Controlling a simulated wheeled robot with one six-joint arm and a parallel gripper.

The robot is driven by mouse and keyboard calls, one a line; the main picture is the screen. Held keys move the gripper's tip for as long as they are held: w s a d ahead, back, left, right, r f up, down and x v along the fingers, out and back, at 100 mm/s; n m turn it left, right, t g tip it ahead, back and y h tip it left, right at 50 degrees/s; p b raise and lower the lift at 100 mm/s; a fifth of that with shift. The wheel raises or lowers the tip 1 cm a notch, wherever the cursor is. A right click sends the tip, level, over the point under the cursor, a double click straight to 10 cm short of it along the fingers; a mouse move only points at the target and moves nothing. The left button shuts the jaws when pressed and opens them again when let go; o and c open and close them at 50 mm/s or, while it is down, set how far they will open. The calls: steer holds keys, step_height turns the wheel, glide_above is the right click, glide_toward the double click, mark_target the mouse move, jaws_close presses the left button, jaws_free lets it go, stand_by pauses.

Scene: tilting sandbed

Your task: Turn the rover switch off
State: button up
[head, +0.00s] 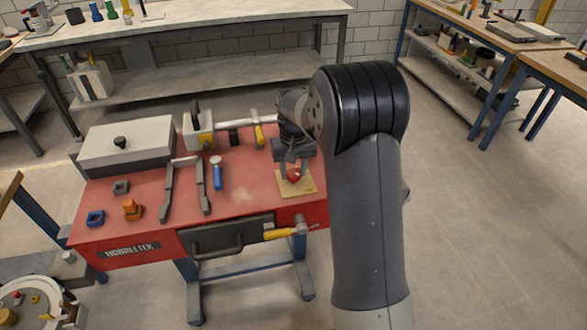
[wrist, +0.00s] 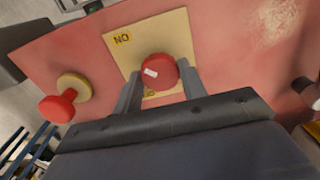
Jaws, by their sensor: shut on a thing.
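The rover switch is a red round knob (head: 294,176) on a yellow plate (head: 297,190) at the right of the red table top. In the wrist view the knob (wrist: 160,68) has a short white mark on its left part. The plate (wrist: 118,22) carries an ON label at its upper left, upside down in this view. A second label below the knob is mostly hidden. My gripper (wrist: 161,90) is shut on the knob, one finger on each side. It also shows in the head view (head: 294,165), coming down from above the plate.
The red table top (head: 240,195) holds a blue-handled tool (head: 216,172), dark rails (head: 167,190), small blocks (head: 132,208) and a grey lidded box (head: 125,142). A yellow handle (head: 280,233) sits at the front edge. Another red knob (wrist: 57,106) stands left in the wrist view.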

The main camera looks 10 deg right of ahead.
steer(key=c, duration=0.3)
steer(key=shift+n, duration=0.3)
steer(key=n, duration=0.3)
steer(key=shift+r+p, duration=0.1)
steer(key=shift+p, duration=0.25)
steer(key=n, duration=0.9)
steer(key=shift+p, duration=0.4)
steer(key=n, duration=0.5)
steer(key=shift+n, duration=0.3)
